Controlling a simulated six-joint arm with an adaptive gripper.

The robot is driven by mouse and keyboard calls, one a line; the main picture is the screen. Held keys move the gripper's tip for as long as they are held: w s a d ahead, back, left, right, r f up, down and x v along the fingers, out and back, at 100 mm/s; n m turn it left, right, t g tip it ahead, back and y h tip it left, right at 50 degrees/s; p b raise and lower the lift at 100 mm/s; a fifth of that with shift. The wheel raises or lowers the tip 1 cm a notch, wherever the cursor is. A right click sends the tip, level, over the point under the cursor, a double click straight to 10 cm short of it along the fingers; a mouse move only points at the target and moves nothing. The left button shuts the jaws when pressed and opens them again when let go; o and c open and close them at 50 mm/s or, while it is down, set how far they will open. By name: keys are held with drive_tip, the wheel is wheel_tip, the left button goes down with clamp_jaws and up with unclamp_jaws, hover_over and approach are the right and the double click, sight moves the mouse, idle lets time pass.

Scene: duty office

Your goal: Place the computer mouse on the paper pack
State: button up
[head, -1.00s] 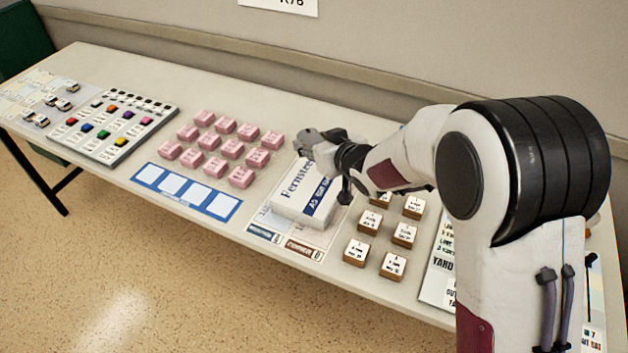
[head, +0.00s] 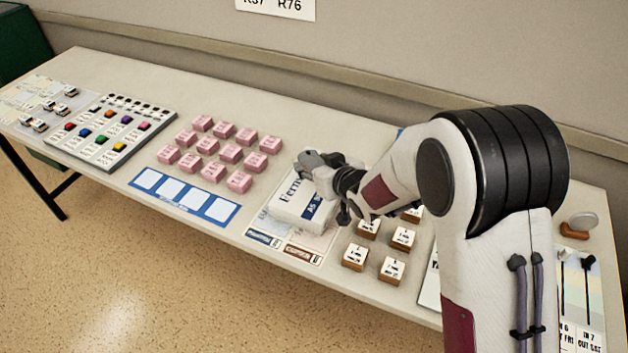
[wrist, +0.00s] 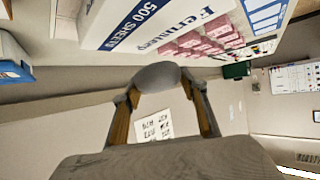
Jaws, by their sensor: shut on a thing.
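The paper pack (head: 293,214) is a white wrapped block with blue print, lying on the table. It also fills the upper part of the wrist view (wrist: 98,22). My gripper (head: 322,164) is shut on the grey computer mouse (head: 309,158), at the pack's far end in the head view. In the wrist view the mouse (wrist: 157,76) sits between the two fingertips, close to the pack's edge. I cannot tell whether the mouse touches the pack. Part of the pack is hidden behind my gripper in the head view.
Small labelled wooden blocks (head: 403,238) stand right of the pack. Several pink blocks (head: 231,153) stand in rows to its left, beside a blue-framed card (head: 185,196). Two labelled plates lie in front of the pack. The wall runs behind the table.

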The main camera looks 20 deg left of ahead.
drive_tip(key=shift+f, duration=0.95)
drive_tip(key=shift+f, duration=1.9)
drive_tip(key=shift+f, duration=0.15)
drive_tip(key=o, duration=1.1)
drive_tip(key=shift+o, duration=0.2)
drive_tip(key=shift+v, duration=0.8)
drive_tip(key=v, duration=1)
drive_tip(key=shift+d, duration=0.25)
drive_tip(key=shift+s, duration=0.15)
